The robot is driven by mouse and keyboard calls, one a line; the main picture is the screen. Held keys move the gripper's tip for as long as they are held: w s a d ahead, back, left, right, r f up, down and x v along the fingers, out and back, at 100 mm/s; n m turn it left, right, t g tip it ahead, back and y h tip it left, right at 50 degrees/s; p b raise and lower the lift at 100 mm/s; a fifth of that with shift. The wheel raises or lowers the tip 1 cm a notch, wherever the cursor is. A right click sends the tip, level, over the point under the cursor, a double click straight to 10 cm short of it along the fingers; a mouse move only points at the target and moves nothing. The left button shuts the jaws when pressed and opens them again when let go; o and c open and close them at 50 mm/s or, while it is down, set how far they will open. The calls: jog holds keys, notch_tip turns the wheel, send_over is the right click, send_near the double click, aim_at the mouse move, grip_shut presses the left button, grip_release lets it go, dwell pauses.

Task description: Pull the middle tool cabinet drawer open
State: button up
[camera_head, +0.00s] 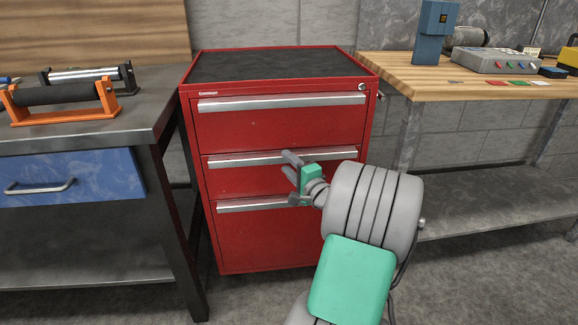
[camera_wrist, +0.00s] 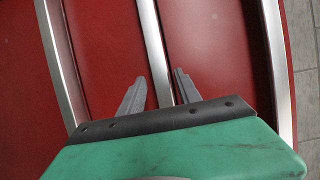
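The red tool cabinet (camera_head: 226,245) has three drawers, each with a long silver handle bar along its top edge. The middle drawer (camera_head: 235,182) looks closed. My gripper is open, in front of the right half of the middle drawer, one finger above the other. In the wrist view the middle handle (camera_wrist: 152,45) runs between the two grey fingertips of my gripper (camera_wrist: 160,76), with a gap on both sides. I cannot tell whether the fingers reach around the bar in depth.
The top drawer (camera_head: 280,128) and bottom drawer (camera_head: 260,243) look closed. A dark bench (camera_head: 150,100) with a blue drawer (camera_head: 85,178) stands close on the left. A wooden workbench (camera_head: 440,85) stands on the right. Floor in front of the cabinet looks clear.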

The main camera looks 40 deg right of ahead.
jog(key=shift+c, duration=0.4)
jog(key=c, duration=0.8)
jog(key=shift+f, duration=0.1)
jog(key=shift+a+f, duration=0.1)
jog(key=shift+f, duration=0.05)
